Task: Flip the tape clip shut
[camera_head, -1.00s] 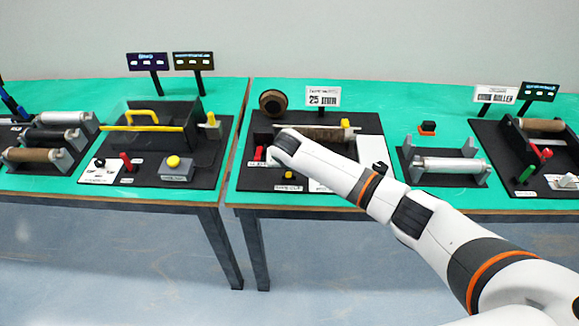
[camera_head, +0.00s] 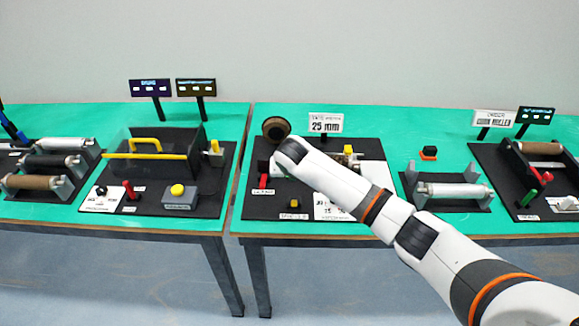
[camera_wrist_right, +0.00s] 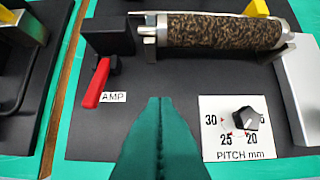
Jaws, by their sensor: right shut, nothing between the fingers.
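My right gripper (camera_wrist_right: 160,100) is shut and empty in the right wrist view. It is over the black base plate (camera_wrist_right: 185,80). A red lever (camera_wrist_right: 97,83) on a black block lies left of the fingertips, apart from them, beside a label reading "AMP". It also shows in the head view (camera_head: 263,181). A brown speckled roller (camera_wrist_right: 220,32) lies beyond the fingertips. A yellow part (camera_wrist_right: 255,7) is behind it, cut off by the frame; I cannot tell which part is the tape clip. In the head view my right forearm hides the gripper and most of the roller.
A black knob (camera_wrist_right: 245,120) sits on a white pitch card right of the fingers. A pale block (camera_wrist_right: 300,95) stands at the right edge. A "25 mm" sign (camera_head: 325,122) and a brown tape roll (camera_head: 276,129) stand behind. Other stations lie left and right on green tables.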

